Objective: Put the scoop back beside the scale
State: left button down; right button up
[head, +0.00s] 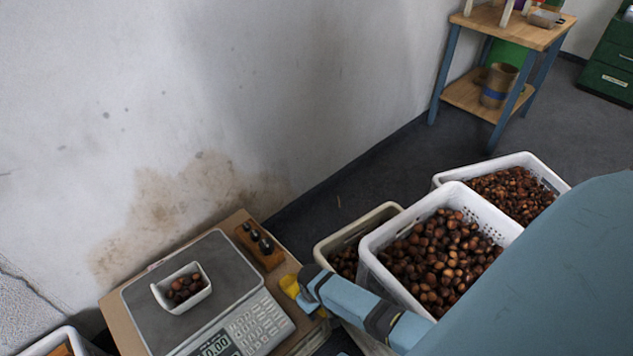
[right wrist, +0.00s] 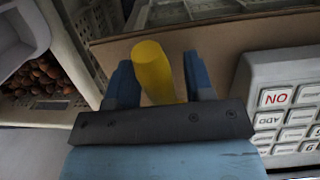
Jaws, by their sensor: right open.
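The scoop's yellow handle (head: 290,285) shows at the right edge of the scale's stand in the head view. In the right wrist view the yellow handle (right wrist: 153,70) lies between the two blue fingers of my right gripper (right wrist: 160,82). The fingers are open, with a gap beside the handle. The scoop's bowl cannot be made out. The scale (head: 190,325) stands just left of my right gripper (head: 308,290), with a grey plate and a keypad. A small white tray (head: 202,301) of chestnuts sits on the plate. My left gripper is not in view.
White crates of chestnuts (head: 378,242) stand right of the scale, close to my right arm. A wooden block with dark weights (head: 273,260) is on the stand behind the scale. A stained wall (head: 200,130) rises behind. A shelf table (head: 535,35) stands far right.

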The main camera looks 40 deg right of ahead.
jog(key=r+p, duration=0.1)
jog(key=r, duration=0.1)
jog(key=r+p, duration=0.1)
jog(key=r, duration=0.1)
jog(key=r+p, duration=0.1)
jog(key=r, duration=0.1)
jog(key=shift+w+r, duration=0.35)
jog(key=shift+w, duration=0.05)
jog(key=r+p, duration=0.1)
jog(key=r, duration=0.3)
jog(key=shift+w, duration=0.2)
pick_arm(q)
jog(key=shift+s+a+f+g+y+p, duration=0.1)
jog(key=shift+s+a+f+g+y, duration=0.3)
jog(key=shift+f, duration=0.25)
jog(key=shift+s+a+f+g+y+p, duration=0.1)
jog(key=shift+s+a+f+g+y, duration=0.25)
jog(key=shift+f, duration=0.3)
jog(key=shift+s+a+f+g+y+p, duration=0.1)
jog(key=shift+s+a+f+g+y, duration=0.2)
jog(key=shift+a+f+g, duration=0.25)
pick_arm(e)
jog(key=shift+w+r, duration=0.1)
jog(key=shift+r, duration=0.55)
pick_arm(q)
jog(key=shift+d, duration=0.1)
